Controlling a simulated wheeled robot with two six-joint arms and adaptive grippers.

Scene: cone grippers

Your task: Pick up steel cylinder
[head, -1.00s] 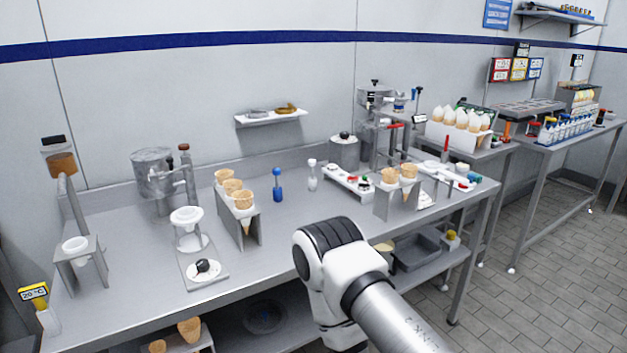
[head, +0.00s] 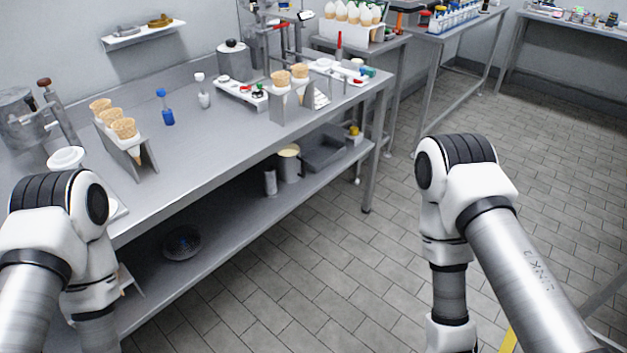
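A small grey metal-looking cylinder (head: 270,181) stands upright on the lower shelf of the long table, left of a cream-topped container (head: 289,163). It best fits the steel cylinder, but it is small and I cannot be sure. A larger lidded steel pot (head: 233,60) stands on the tabletop at the back. My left arm comes in at the lower left, in front of the table's near edge, and my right arm is at the right over the floor. Both grippers are out of the picture, so what they hold is hidden.
The table (head: 205,150) carries cone holders, a blue-topped tool (head: 165,107) and a white tray (head: 240,92). On the lower shelf are a dark bowl (head: 181,244) and a grey bin (head: 325,150). The tiled floor right of the table is open.

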